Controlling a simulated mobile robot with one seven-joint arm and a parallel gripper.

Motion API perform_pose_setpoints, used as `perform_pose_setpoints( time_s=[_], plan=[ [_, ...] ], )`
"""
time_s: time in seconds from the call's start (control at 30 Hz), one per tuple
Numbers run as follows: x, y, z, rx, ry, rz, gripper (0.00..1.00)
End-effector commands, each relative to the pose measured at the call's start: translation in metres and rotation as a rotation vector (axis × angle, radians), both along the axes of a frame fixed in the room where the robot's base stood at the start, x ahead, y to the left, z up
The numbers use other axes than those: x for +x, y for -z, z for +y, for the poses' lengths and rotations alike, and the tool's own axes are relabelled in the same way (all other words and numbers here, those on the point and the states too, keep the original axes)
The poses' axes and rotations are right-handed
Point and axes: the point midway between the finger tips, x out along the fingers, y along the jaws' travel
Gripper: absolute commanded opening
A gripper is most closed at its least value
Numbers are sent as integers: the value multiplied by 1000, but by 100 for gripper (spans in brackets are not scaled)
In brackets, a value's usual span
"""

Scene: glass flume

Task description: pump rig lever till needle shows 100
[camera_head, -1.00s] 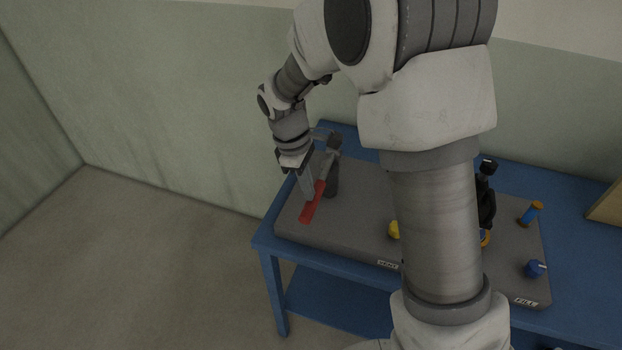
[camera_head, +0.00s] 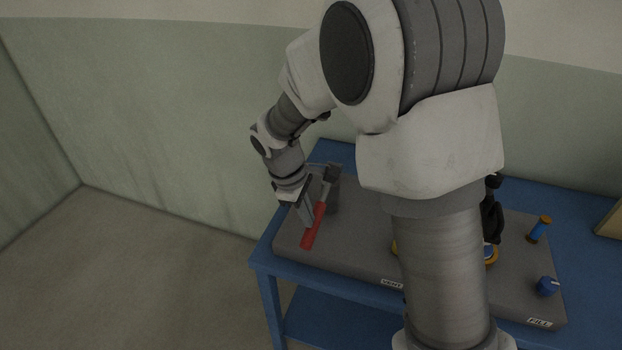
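The pump lever has a red handle (camera_head: 313,230) and a dark upper shaft running up to a pivot on a grey post at the left end of the rig. My gripper (camera_head: 307,217) points down at the lever, its fingers next to the upper part of the red handle. Whether the fingers are closed on it cannot be made out. The grey rig base (camera_head: 350,250) lies on the blue table. A dark gauge-like part (camera_head: 491,215) shows partly behind my arm; no dial face or needle can be read.
A blue knob (camera_head: 547,286) stands near the FILL label (camera_head: 539,322) at the right. A blue and orange cylinder (camera_head: 539,229) stands behind it. A yellow part is mostly hidden by my arm, near the VENT label (camera_head: 391,283). The floor at left is clear.

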Motion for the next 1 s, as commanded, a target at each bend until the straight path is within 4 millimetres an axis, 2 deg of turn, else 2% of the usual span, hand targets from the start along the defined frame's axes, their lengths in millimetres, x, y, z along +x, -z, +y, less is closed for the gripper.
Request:
perform_pose_setpoints(
  time_s=[0.03,0.07,0.27,0.57,0.8,1.0],
  plan=[
    [-5,11,-2,-4,3,19,0],
    [-5,11,-2,-4,3,19,0],
    [-5,0,0,-3,3,16,0],
    [-2,-51,10,3,3,-4,0],
    [-10,-103,24,2,2,-6,0],
    [-14,-128,32,2,3,-5,0]
  ],
)
